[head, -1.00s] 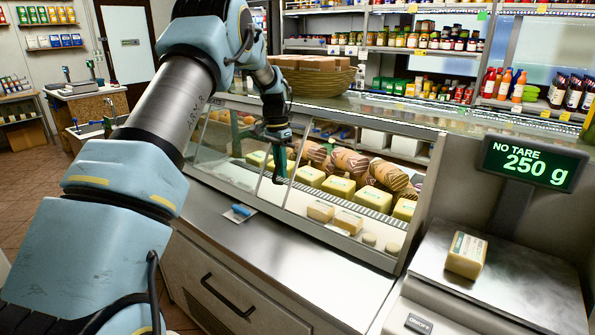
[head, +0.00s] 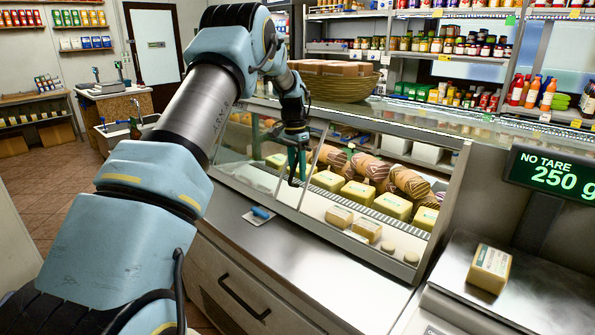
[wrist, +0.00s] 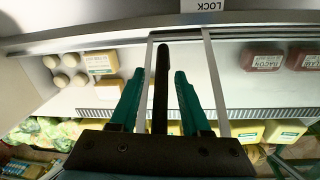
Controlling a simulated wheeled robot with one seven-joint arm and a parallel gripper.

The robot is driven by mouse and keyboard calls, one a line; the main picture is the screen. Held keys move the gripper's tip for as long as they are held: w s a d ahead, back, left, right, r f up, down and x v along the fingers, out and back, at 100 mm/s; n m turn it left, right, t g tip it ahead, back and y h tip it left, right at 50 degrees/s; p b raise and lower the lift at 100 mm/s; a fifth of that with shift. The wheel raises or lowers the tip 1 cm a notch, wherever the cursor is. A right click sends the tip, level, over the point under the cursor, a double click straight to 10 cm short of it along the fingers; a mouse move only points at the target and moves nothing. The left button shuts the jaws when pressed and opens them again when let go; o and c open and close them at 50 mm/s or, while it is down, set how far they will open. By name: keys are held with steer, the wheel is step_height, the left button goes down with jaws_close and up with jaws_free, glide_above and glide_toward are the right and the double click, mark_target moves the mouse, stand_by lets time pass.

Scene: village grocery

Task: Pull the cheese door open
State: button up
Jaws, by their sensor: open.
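The cheese door is a glass pane (head: 345,190) in the front of the display case. Blocks of cheese (head: 358,192) show behind it. A dark upright bar (wrist: 160,100), which looks like its handle, stands between two pale frame strips in the wrist view. My gripper (head: 296,175) is at the front of the glass. In the wrist view the green fingers of my gripper (wrist: 160,74) are open, one on each side of the bar. Gaps show between the bar and both fingers. Whether the pane is fully shut is unclear.
A small blue piece (head: 260,213) lies on the steel counter (head: 235,200) below the glass. A scale (head: 460,275) with a cheese block (head: 489,268) stands at right. A wicker basket (head: 340,88) sits on top of the case. A drawer handle (head: 243,297) juts out below.

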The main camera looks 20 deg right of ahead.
step_height(320, 180, up, 11)
steer(key=w+b, duration=0.1)
steer(key=b, duration=0.1)
steer(key=shift+a+b, duration=0.2)
steer(key=shift+b, duration=0.15)
steer(key=shift+a+f, duration=0.1)
steer(key=s+a+f+n+t, duration=0.1)
steer(key=s+a+f+n, duration=0.15)
steer(key=s+a, duration=0.45)
steer(key=s+a+f+n, duration=0.1)
steer(key=s+a+n, duration=0.25)
steer(key=a, duration=0.65)
steer(key=s+a+f+n, duration=0.2)
steer(key=s+a, duration=0.3)
steer(key=s, duration=0.4)
steer(key=s+a+f+n+t, duration=0.1)
steer(key=s+a+f+n, duration=0.2)
steer(key=s+a, duration=0.3)
steer(key=s+n, duration=0.1)
steer(key=s, duration=0.2)
steer(key=shift+a+f+t, duration=0.25)
steer(key=shift+a+t, duration=0.05)
